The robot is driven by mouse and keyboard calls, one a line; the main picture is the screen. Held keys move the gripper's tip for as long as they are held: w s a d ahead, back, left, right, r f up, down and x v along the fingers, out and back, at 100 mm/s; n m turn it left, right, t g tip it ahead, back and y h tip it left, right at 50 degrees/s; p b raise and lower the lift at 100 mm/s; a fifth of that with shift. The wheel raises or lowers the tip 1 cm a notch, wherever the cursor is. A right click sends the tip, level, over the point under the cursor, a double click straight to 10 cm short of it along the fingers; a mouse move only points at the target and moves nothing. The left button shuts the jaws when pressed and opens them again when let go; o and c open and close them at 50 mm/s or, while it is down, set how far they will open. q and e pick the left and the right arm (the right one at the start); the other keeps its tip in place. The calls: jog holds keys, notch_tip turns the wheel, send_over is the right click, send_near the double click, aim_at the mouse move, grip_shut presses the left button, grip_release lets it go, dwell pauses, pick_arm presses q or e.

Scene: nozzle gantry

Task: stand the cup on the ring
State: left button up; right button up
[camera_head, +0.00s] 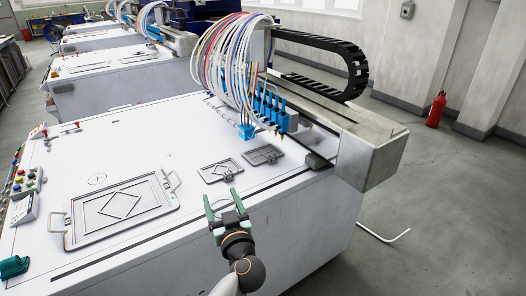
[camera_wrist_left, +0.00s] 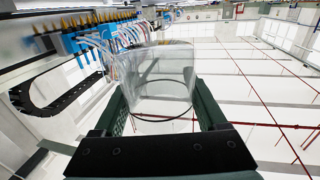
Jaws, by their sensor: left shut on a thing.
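A clear, see-through cup (camera_wrist_left: 152,72) stands out between the fingers of my left gripper in the left wrist view, with a thin dark circular edge near its lower part. My left gripper (camera_head: 223,198) is shut on the cup, above the front edge of the white machine table. In the head view the cup is too clear to make out. A thin ring with a cross in it (camera_head: 97,180) is marked on the white tabletop, to the left of my gripper and well apart from it. The ring looks bare. My right gripper is not in view.
A large grey plate with handles (camera_head: 108,218) lies between the ring and the table's front edge. Smaller plates (camera_head: 221,171) (camera_head: 263,155) lie ahead of my gripper. Blue nozzles (camera_head: 268,108) with hoses hang at the back right.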

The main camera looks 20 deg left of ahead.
pick_arm(q)
jog(key=shift+s+a, duration=0.15)
jog(key=shift+s, duration=0.05)
jog(key=s+d+r+m+t+h, duration=0.2)
jog(key=s+d+m+h, duration=0.15)
jog(key=s+h, duration=0.2)
jog(key=s+d+r+m+t+h, duration=0.2)
jog(key=s+m+h, duration=0.25)
jog(key=s, duration=0.25)
jog(key=w+a+f+n+g+y, duration=0.1)
jog(key=w+n+y, duration=0.1)
jog(key=w+y, duration=0.1)
jog(key=w+a+f+n+g+y, duration=0.1)
jog(key=w+a+n+y, duration=0.1)
jog(key=w+y, duration=0.1)
jog(key=w+a+f+n+g+y, duration=0.1)
jog(key=w+a+n+y, duration=0.1)
jog(key=w, duration=0.3)
jog(key=shift+w+a+f+n+y, duration=0.3)
jog(key=shift+n+y, duration=0.2)
jog(key=shift+n, duration=0.1)
jog(key=shift+w+d+f+n+g+y, duration=0.2)
jog(key=shift+w+n+g+y, duration=0.25)
jog(key=shift+w, duration=0.25)
jog(key=shift+a, duration=0.1)
